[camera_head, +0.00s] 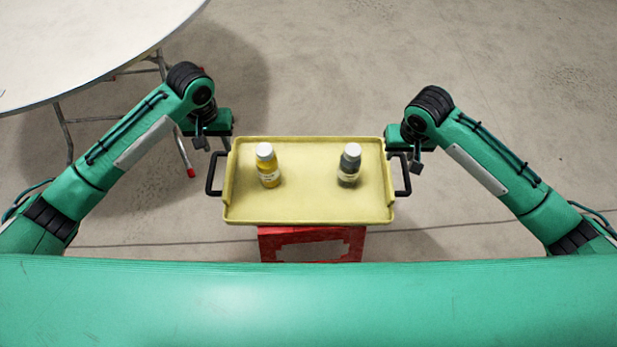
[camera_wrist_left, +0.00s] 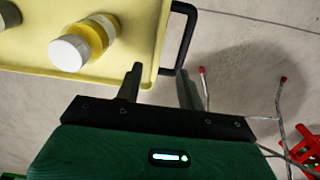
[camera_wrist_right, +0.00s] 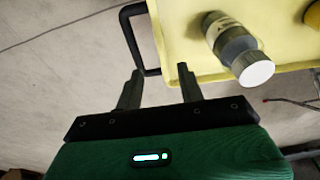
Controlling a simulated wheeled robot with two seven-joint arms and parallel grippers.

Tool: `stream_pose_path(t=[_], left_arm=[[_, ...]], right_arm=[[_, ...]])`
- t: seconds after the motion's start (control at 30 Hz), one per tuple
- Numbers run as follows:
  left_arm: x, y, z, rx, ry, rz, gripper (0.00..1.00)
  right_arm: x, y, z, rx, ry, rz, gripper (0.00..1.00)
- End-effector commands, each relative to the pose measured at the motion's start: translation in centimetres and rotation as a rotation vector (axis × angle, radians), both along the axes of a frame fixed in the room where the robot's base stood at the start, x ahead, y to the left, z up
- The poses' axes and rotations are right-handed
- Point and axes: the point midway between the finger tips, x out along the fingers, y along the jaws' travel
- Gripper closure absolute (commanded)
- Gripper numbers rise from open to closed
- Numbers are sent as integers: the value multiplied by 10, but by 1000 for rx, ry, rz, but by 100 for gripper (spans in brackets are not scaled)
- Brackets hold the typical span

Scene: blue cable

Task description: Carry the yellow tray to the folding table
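The yellow tray (camera_head: 310,207) sits level above a red box, with a black handle on each short side. It carries a yellow bottle (camera_head: 267,168) and a grey bottle (camera_head: 349,166), both upright with white caps. My left gripper (camera_head: 203,140) is at the far end of the left handle (camera_head: 212,175); in the left wrist view its fingers (camera_wrist_left: 158,82) are apart near the handle (camera_wrist_left: 187,38). My right gripper (camera_head: 414,160) is at the right handle (camera_head: 403,172); its fingers (camera_wrist_right: 160,82) are also apart in the right wrist view. Neither grips the handle. The folding table (camera_head: 80,45) stands at the upper left.
The red box (camera_head: 310,246) under the tray is partly hidden. The folding table's metal legs with red feet (camera_head: 190,172) reach near my left arm. The concrete floor (camera_head: 330,60) beyond the tray and to the right is clear.

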Motion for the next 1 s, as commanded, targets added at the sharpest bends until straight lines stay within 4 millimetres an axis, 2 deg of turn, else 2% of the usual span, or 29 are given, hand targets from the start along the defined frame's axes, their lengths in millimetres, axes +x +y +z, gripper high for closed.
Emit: stream_pose_path(t=[0.3, 0.47, 1.0], left_arm=[[0, 0, -1, -1, 0, -1, 61], [-1, -1, -14, -2, 2, -1, 61], [-1, 0, -113, -1, 1, 0, 61]], right_arm=[[0, 0, -1, 0, 0, 0, 61], [2, 0, -13, 0, 1, -1, 61], [16, 0, -111, 0, 1, 0, 61]])
